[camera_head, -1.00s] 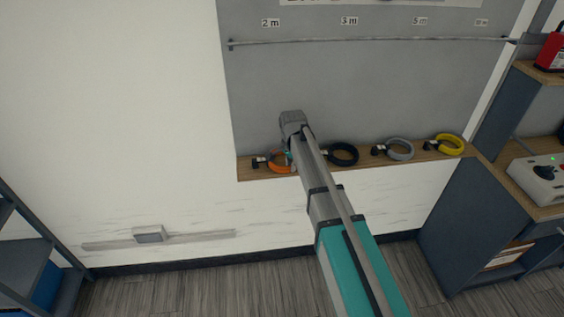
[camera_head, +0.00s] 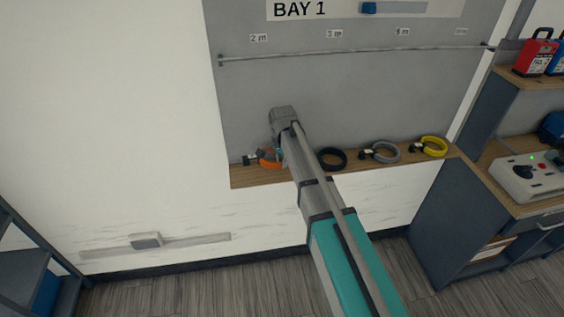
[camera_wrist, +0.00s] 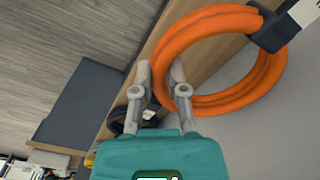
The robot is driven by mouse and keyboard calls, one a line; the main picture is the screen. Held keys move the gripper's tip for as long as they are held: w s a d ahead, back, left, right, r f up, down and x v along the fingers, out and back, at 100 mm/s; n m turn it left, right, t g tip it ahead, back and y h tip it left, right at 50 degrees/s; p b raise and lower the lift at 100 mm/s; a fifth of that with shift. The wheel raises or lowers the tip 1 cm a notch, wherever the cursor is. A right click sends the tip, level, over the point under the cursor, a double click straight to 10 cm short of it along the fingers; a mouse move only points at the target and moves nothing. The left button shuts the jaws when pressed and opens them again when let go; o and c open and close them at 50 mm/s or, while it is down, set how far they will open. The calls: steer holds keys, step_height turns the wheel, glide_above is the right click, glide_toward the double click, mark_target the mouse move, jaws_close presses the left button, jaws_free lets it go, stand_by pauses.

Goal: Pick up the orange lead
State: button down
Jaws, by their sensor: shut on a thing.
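The orange lead (camera_wrist: 270,70) is a thick coiled loop with a dark clip and a pale plug end. It fills the upper right of the wrist view, and my gripper (camera_wrist: 161,75) is shut on the left side of the coil, one finger on each side. In the head view the orange lead (camera_head: 269,159) shows at the left end of the wooden ledge (camera_head: 238,178), seemingly just above it. My arm hides part of the lead and the fingertips there.
A black coil (camera_head: 332,158), a grey coil (camera_head: 386,152) and a yellow coil (camera_head: 433,146) lie along the ledge to the right. The grey board (camera_head: 380,90) with a thin rail (camera_head: 350,53) rises behind. A dark cabinet (camera_head: 440,220) stands at the right.

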steer(key=shift+r+p, duration=0.35)
steer(key=shift+r, duration=0.45)
steer(key=s+d, duration=0.2)
steer(key=s, duration=0.7)
steer(key=s+d, duration=0.3)
steer(key=s, duration=0.7)
steer(key=shift+d, duration=0.2)
steer(key=shift+f, duration=0.1)
steer(key=shift+w+d, duration=0.1)
steer(key=shift+d, duration=0.05)
